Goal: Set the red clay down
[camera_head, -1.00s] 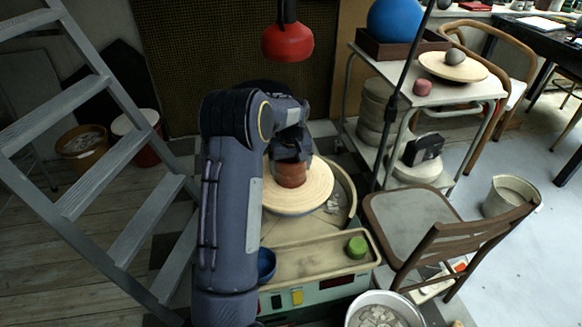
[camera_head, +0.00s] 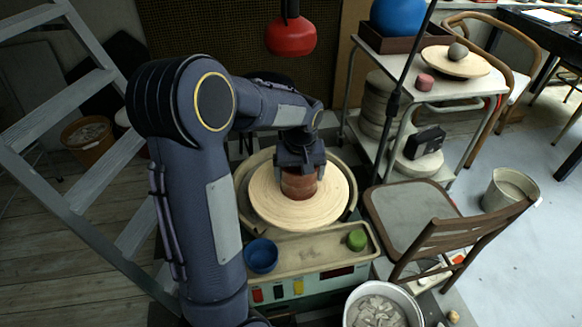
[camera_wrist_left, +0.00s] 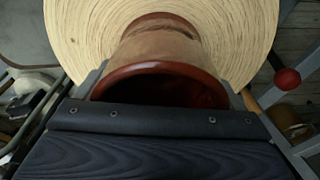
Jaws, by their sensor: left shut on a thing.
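The red clay (camera_head: 298,186) is a short reddish-brown cylinder over the pale round wheel disc (camera_head: 265,200). My left gripper (camera_head: 301,168) comes from above and is shut on the clay's upper part. In the left wrist view the clay (camera_wrist_left: 160,50) shows a dark red rim and a hollow-looking dark end between the fingers, with the disc (camera_wrist_left: 85,30) behind it. I cannot tell whether its underside touches the disc. My right gripper is not in view.
The wheel's tray (camera_head: 310,255) holds a blue bowl (camera_head: 261,256) and a green lump (camera_head: 357,240). A chair (camera_head: 410,210) and a trolley (camera_head: 430,50) stand right, a step ladder (camera_head: 100,165) left. A red lamp (camera_head: 289,37) hangs behind. The disc around the clay is bare.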

